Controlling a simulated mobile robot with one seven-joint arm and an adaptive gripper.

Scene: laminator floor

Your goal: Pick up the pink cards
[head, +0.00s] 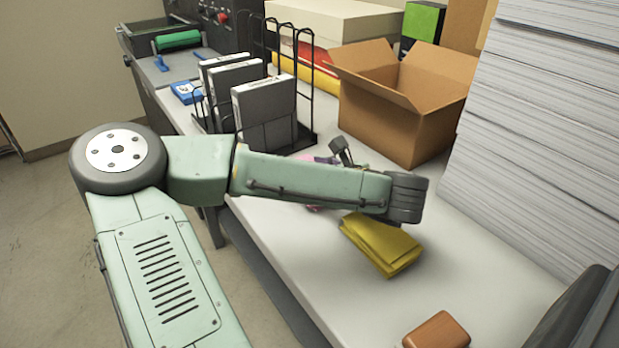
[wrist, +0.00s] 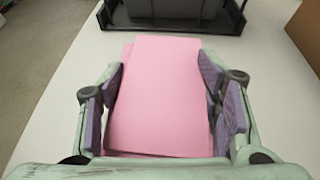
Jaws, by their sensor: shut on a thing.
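The pink cards (wrist: 158,95) form a flat stack that fills the space between my fingers in the wrist view. My gripper (wrist: 162,92) is shut on them, with a purple pad against each side edge. A lower card shows slightly askew at the left and bottom edges. I cannot tell whether the cards touch the table.
A yellow cloth or card stack (head: 380,243) lies in front of my arm. A wire rack with dark binders (head: 262,103) stands behind. An open cardboard box (head: 400,110) and tall paper stacks (head: 540,130) are to the right. A brown block (head: 437,331) is near the front.

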